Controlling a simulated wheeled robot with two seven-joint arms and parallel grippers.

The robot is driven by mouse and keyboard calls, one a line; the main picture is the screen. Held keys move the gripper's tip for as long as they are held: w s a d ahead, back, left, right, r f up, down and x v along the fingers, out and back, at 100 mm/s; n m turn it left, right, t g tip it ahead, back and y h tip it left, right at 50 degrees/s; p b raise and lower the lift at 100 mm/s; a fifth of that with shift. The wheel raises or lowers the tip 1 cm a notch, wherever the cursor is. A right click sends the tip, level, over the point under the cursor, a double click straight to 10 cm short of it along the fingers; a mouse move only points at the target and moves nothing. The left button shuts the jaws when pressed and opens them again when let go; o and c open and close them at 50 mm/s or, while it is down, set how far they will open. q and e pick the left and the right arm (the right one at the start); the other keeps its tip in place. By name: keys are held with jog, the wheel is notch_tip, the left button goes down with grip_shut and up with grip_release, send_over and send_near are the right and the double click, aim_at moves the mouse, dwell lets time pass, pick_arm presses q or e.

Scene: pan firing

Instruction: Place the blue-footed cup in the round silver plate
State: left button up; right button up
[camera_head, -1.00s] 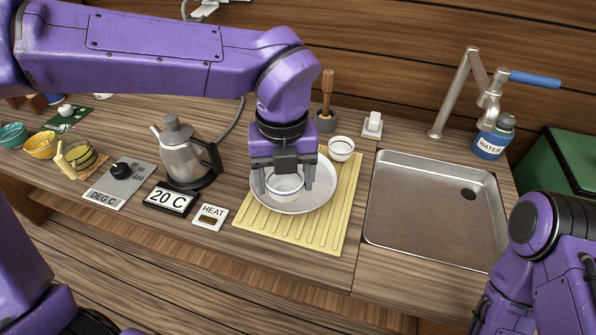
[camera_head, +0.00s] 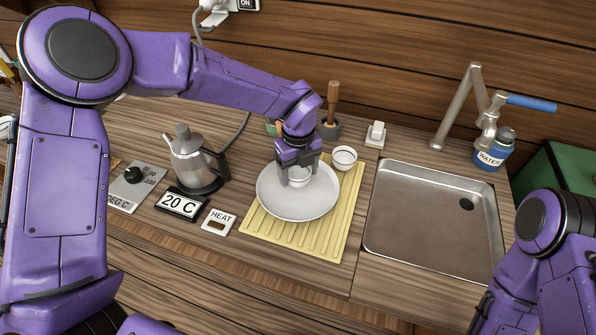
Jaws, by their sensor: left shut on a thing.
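The round silver plate (camera_head: 298,208) lies on the yellow ribbed mat. My left gripper (camera_head: 298,175) points down over the back part of the plate and is shut on a small white cup (camera_head: 299,182). The cup looks upright, within the plate's outline. I cannot tell whether its base touches the plate. A second white cup (camera_head: 344,157) stands upright behind the plate, at the mat's back right. The feet of both cups are hidden, so no blue foot shows. My right arm comes in at the right edge, and its gripper is out of view.
A metal kettle (camera_head: 188,159), a 20 C display (camera_head: 181,203) and a HEAT switch (camera_head: 218,222) stand left of the mat (camera_head: 332,236). A sink (camera_head: 425,220) with a tap and blue WATER bottle (camera_head: 489,153) is at the right. A mortar (camera_head: 328,130) stands behind.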

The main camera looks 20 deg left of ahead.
aim_at(298, 177)
pick_arm(q)
jog(key=shift+f, duration=1.05)
pick_arm(e)
jog(key=shift+r, duration=0.5)
jog(key=shift+f, duration=0.1)
pick_arm(q)
jog(key=shift+s+f, duration=0.1)
jog(key=shift+f, duration=0.15)
jog(key=o, duration=1.1)
jog(key=shift+r, duration=0.1)
jog(key=shift+c, duration=0.2)
